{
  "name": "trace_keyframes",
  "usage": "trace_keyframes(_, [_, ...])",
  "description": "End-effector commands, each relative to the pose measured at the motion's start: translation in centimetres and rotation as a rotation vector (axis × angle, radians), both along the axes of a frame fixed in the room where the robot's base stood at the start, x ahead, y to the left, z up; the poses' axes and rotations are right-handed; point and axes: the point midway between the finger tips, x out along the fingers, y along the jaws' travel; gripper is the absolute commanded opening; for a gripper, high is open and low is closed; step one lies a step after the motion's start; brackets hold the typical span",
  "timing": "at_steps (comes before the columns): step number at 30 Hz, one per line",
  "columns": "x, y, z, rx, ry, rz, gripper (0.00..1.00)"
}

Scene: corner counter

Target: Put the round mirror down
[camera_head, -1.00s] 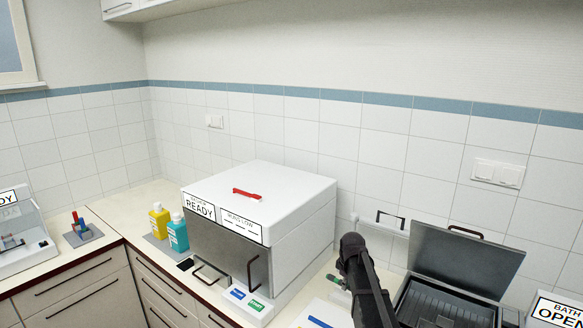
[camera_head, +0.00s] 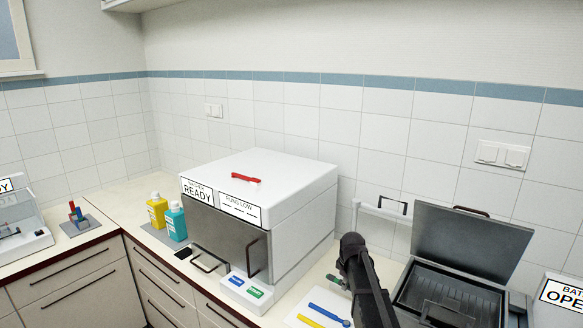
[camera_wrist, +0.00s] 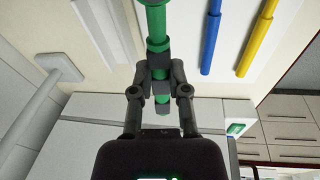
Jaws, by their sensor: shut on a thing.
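My gripper (camera_wrist: 160,80) is shut on a green rod-shaped instrument in the wrist view, gripping it by its shaft. I take this for the round mirror (camera_wrist: 153,22); no round head shows, as the rod runs out of the top of the picture. A blue instrument (camera_wrist: 211,38) and a yellow instrument (camera_wrist: 258,38) lie side by side on a white mat (camera_wrist: 234,62), apart from the held one.
An open dark basin (camera_head: 455,290) with a raised lid (camera_head: 470,243) is close on the right. Yellow (camera_head: 157,211) and teal (camera_head: 177,224) bottles stand left.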

Motion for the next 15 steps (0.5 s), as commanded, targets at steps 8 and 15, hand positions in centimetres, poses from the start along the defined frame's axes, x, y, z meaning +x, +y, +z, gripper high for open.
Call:
trace_keyframes(8, [0.0, 0.0, 0.7, 0.000, 0.000, 0.000, 0.00])
trace_keyframes(15, [0.0, 0.0, 2.9, 0.000, 0.000, 0.000, 0.00])
